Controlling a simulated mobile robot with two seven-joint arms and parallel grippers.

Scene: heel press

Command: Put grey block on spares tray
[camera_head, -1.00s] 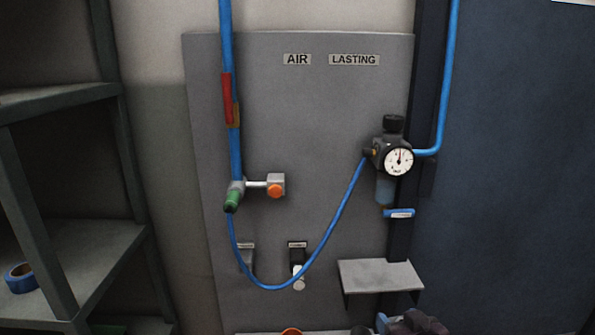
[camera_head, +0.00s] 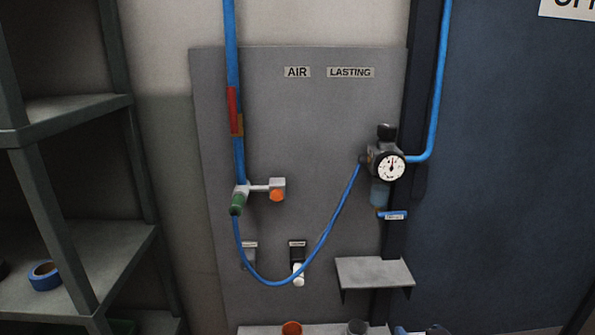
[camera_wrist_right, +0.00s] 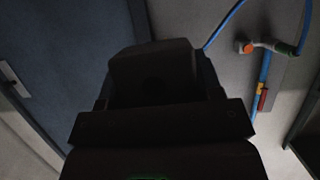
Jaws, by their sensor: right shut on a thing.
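In the right wrist view a dark block (camera_wrist_right: 154,72), its colour lost in shadow, sits between the fingers of my right gripper (camera_wrist_right: 155,92). The gripper is shut on it, and I take it to be the grey block. The wall panel shows beyond it. No tray marked as spares can be read. A small bare grey shelf (camera_head: 374,271) juts from the panel's lower right, and a ledge (camera_head: 340,330) at the bottom edge is mostly cut off. I cannot tell whether either is the spares tray.
The grey panel (camera_head: 310,125) carries a blue hose (camera_head: 233,50), a fitting with an orange end (camera_head: 277,195) and a pressure gauge (camera_head: 391,166). Two small labelled holders hang below. An orange cup (camera_head: 291,328) stands on the ledge. A rack (camera_head: 75,110) holds blue tape (camera_head: 44,276) at left.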

